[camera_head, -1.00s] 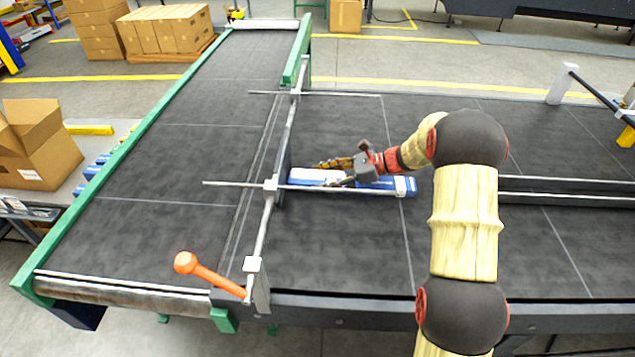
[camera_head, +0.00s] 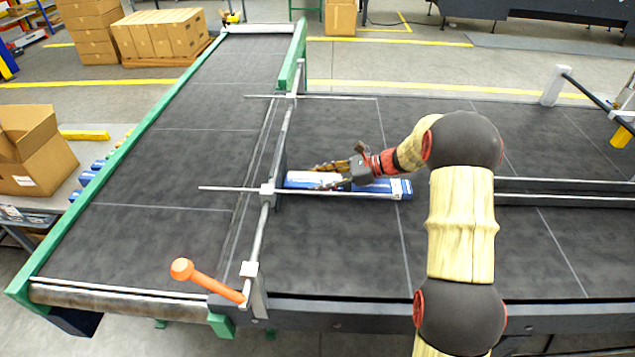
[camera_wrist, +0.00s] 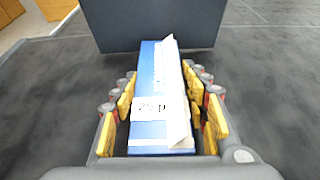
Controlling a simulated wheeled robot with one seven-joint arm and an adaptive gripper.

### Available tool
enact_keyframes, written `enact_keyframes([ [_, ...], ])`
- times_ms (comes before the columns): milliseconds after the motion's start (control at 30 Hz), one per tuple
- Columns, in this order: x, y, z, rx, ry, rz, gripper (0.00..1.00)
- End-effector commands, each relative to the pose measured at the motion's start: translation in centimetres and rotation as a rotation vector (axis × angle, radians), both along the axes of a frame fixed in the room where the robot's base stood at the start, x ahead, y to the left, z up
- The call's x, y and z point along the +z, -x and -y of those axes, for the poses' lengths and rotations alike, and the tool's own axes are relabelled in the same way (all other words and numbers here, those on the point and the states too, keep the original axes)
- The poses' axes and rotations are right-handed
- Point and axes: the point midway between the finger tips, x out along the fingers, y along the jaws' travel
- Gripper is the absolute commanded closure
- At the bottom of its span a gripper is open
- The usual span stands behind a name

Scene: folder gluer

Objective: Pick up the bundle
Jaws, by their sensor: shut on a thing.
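The bundle (camera_wrist: 150,80) is a long blue and white stack with a printed white label, lying between my gripper's fingers in the wrist view. In the head view the bundle (camera_head: 392,188) lies lengthwise on the dark belt, its left end close to the dark stop plate. My gripper (camera_head: 325,175) is shut on it, reaching in from the right; it also shows in the wrist view (camera_wrist: 163,122), with yellow finger pads on both sides of the bundle. The thin metal rod and the gripper hide parts of the bundle. I cannot tell whether it is clear of the belt.
The dark stop plate (camera_wrist: 150,25) stands just ahead of the bundle. A metal rail (camera_head: 283,135) with cross rods (camera_head: 225,188) and an orange handle (camera_head: 210,281) spans the belt. An open carton (camera_head: 38,150) stands at the left. The left belt is clear.

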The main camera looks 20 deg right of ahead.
Motion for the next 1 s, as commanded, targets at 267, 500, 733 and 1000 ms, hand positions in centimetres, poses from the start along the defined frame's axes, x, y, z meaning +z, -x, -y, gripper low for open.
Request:
enact_keyframes([
  [267,4.0,0.6,0.2,-0.001,0.0,0.004,0.85],
  [500,8.7,4.4,1.3,-0.002,0.001,0.004,0.85],
  [733,11.1,9.5,2.6,-0.003,0.0,0.001,0.85],
  [1000,12.4,12.9,3.5,-0.001,0.001,0.002,0.85],
])
